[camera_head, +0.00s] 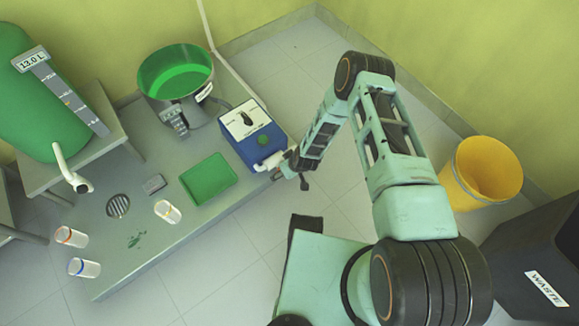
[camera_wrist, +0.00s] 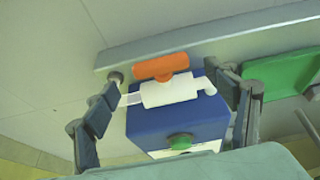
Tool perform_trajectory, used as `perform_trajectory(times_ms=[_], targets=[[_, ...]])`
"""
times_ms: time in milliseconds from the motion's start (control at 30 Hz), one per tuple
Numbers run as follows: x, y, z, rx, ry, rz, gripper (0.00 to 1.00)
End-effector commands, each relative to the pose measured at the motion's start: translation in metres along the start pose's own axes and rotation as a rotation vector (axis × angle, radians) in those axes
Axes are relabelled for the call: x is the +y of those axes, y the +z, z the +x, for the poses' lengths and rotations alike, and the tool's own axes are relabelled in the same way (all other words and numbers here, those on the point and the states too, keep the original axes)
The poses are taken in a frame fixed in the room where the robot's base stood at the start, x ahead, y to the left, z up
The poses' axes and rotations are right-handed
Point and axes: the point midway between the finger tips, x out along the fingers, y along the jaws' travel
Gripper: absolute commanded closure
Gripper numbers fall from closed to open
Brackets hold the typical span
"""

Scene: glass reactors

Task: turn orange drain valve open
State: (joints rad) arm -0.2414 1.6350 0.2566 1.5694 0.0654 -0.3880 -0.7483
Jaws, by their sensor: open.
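The orange drain valve handle (camera_wrist: 162,67) lies roughly along the white valve body (camera_wrist: 170,91), at the side of a blue box (camera_wrist: 150,125) with a green knob (camera_wrist: 181,141). In the head view the blue box (camera_head: 240,150) has a white top panel, and the white valve (camera_head: 266,165) juts from its lower right; the orange handle is not visible there. My gripper (camera_head: 290,170) is beside the valve. In the wrist view my gripper (camera_wrist: 171,74) is open, one finger on either side of the valve; I cannot tell whether they touch it.
The box stands near the bench edge (camera_head: 225,215), with a green tray (camera_head: 208,179) and a green-filled pot (camera_head: 174,72) nearby. A green tank (camera_head: 38,110) and several small containers are further left. A yellow bucket (camera_head: 486,172) and a black waste bin (camera_head: 540,260) are at right.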

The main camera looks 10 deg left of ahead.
Motion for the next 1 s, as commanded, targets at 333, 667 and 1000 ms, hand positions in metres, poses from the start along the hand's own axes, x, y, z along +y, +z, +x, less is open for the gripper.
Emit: perform_trajectory(times_ms=[333, 667, 1000], targets=[[0.000, 0.000, -0.048, 0.000, 0.000, -0.001, 0.22], [0.000, 0.000, -0.057, 0.000, 0.000, 0.000, 0.22], [0.000, 0.000, -0.057, 0.000, 0.000, 0.000, 0.22]])
